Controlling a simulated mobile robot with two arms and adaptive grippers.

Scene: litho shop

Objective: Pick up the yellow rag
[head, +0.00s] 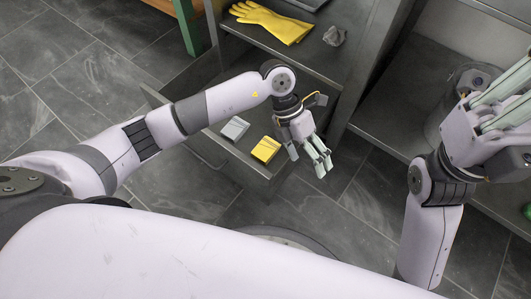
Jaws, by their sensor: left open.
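The yellow rag (265,149) looks like a small folded block. It lies in an open grey drawer (262,169) near its front corner. My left gripper (312,166) is open and empty, just right of the rag, with its fingers pointing down and to the right. The gripper looks apart from the rag, but the height between them is hard to judge. My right gripper (509,101) is at the right edge, and its fingertips run out of the picture.
A grey folded cloth (235,129) lies left of the rag in the drawer. Yellow gloves (270,20) and a crumpled grey lump (334,36) lie on the metal top above. A clear container (461,92) stands on a shelf at right. Dark tiled floor is open at left.

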